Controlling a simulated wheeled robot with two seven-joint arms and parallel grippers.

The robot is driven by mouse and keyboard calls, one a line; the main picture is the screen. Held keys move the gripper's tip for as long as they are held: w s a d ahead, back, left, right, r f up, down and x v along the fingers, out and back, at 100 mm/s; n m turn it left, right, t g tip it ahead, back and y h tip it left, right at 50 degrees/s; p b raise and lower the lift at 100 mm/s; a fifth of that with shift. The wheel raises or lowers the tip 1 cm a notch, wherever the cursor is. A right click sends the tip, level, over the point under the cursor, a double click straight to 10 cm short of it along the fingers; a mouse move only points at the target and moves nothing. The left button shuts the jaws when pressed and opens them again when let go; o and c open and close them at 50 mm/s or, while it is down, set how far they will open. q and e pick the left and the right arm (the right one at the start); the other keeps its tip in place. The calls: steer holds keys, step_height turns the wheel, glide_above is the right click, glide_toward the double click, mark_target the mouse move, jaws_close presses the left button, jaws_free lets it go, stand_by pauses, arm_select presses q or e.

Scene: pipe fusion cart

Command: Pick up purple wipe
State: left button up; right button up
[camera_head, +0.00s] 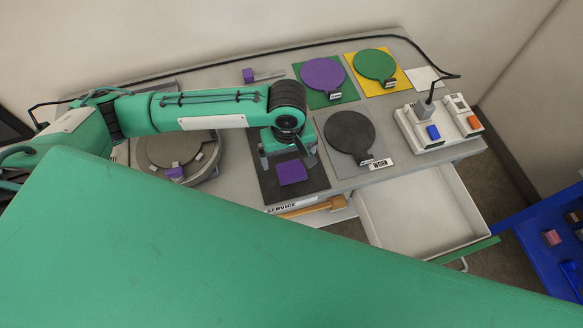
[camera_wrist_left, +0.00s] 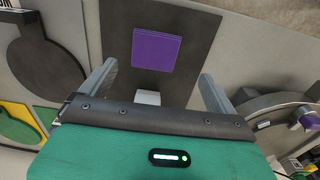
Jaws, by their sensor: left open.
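The purple wipe (camera_head: 292,172) is a flat purple square lying on a dark mat (camera_head: 267,188) on the grey cart top. It shows whole in the left wrist view (camera_wrist_left: 160,48), beyond the fingertips. My left gripper (camera_head: 289,155) hangs above the mat, just behind the wipe in the head view. Its two fingers stand wide apart in the left wrist view (camera_wrist_left: 158,85), with the wipe ahead of the gap and not between them. A small pale piece (camera_wrist_left: 148,97) shows near the gripper's base. My right gripper is not in view.
A round grey fixture (camera_head: 140,150) with a purple block (camera_head: 175,173) stands left of the mat. A dark round paddle (camera_head: 350,130) lies to the right, near a white switch box (camera_head: 425,130). An open drawer (camera_head: 420,210) juts out in front. A purple cube (camera_head: 248,75) lies behind.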

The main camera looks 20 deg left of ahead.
mark_target(291, 169)
arm_select(q)
steer(key=shift+w+f, duration=0.1)
steer(key=shift+f, duration=0.35)
step_height(291, 169, down, 2)
steer(key=shift+w+d+f+p, duration=0.1)
steer(key=shift+w+d+p, duration=0.05)
steer(key=shift+p, duration=0.5)
step_height(291, 169, down, 2)
steer(key=shift+w+f+p, duration=0.1)
steer(key=shift+f+p, duration=0.1)
steer(key=shift+p, duration=0.1)
steer(key=shift+f, duration=0.4)
steer(key=c, duration=1)
steer(key=shift+c, duration=0.2)
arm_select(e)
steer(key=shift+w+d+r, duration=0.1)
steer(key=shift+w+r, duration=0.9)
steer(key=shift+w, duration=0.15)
